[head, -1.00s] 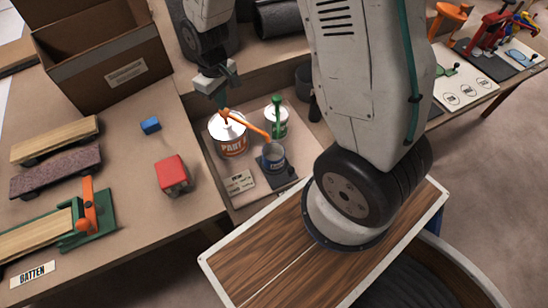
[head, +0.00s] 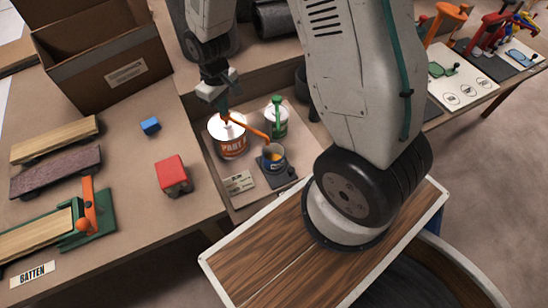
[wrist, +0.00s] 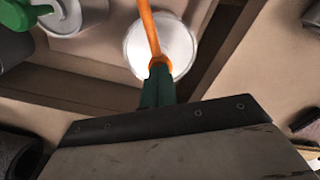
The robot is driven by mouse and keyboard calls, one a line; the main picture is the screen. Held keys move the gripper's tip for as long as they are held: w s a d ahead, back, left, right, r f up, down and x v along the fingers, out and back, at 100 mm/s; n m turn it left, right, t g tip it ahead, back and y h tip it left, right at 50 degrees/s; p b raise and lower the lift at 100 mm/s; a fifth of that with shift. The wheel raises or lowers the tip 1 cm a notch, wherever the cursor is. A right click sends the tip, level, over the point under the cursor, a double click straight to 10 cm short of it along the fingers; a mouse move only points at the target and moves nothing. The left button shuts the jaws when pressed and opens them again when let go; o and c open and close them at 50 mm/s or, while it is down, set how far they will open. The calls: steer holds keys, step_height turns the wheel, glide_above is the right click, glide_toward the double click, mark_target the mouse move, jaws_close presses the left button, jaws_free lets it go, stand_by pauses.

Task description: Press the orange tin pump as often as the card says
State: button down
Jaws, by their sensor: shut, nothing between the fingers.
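The orange tin pump stands on a white tin (head: 232,143) with an orange label. In the wrist view the fingertips (wrist: 158,73) cover the head, with the spout (wrist: 149,30) running out over the pale lid (wrist: 178,47). The card (head: 238,184) lies in front of the tin; its writing is too small to read.
A second tin with a green pump (head: 277,122) stands close on the right. A red block (head: 173,173), a blue block (head: 150,125) and a cardboard box (head: 110,75) are on the left bench. The green-and-orange clamp (head: 88,215) sits near the front left.

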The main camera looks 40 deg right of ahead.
steer(key=shift+r, duration=1.4)
steer(key=shift+f, duration=0.15)
steer(key=shift+f, duration=1.3)
steer(key=shift+r, duration=1.4)
steer(key=shift+r, duration=0.15)
step_height(320, 180, up, 6)
steer(key=shift+f, duration=0.1)
